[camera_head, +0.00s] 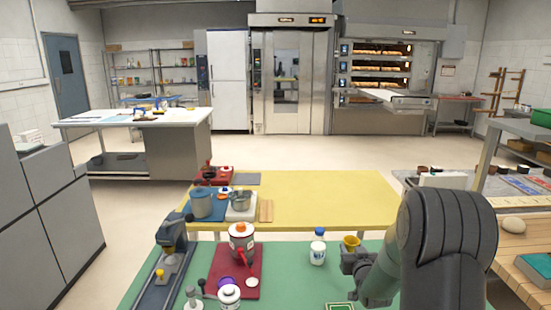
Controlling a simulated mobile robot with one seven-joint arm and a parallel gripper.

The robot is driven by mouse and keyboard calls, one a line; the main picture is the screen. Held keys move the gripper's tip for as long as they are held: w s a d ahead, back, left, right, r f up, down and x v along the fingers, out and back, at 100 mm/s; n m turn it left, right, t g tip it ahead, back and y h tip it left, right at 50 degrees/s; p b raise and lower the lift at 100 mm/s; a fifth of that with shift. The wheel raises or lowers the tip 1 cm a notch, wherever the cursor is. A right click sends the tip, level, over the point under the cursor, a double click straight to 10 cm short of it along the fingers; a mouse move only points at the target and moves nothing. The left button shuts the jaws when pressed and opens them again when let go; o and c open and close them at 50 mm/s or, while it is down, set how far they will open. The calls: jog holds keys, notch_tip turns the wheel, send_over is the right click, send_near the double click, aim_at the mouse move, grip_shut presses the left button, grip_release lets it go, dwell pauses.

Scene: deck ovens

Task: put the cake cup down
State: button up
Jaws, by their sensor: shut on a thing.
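The cake cup (351,241) looks like a small yellow cup. It shows at the top of my gripper (350,254), which is dark and shut on it. The cup looks about upright and is held over the right part of the green table (290,275). The fingertips are small here and partly hidden by the cup. The gap between the cup and the tabletop cannot be judged from this view.
A white bottle with a blue cap (318,248) stands just left of my gripper. A red mat (250,262) carries a white-and-red pot (242,240) and small items. A yellow table (340,200) behind has a clear right side.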

jog(key=w+a, duration=0.1)
jog(key=a, duration=0.8)
jog(key=s+f+m+h, duration=0.2)
jog(key=s+m+h, duration=0.1)
jog(key=s, duration=0.7)
jog(key=shift+a+f+g+h, duration=0.3)
jog(key=shift+g+h, duration=0.1)
jog(key=shift+h, duration=0.5)
jog(key=shift+w, duration=0.1)
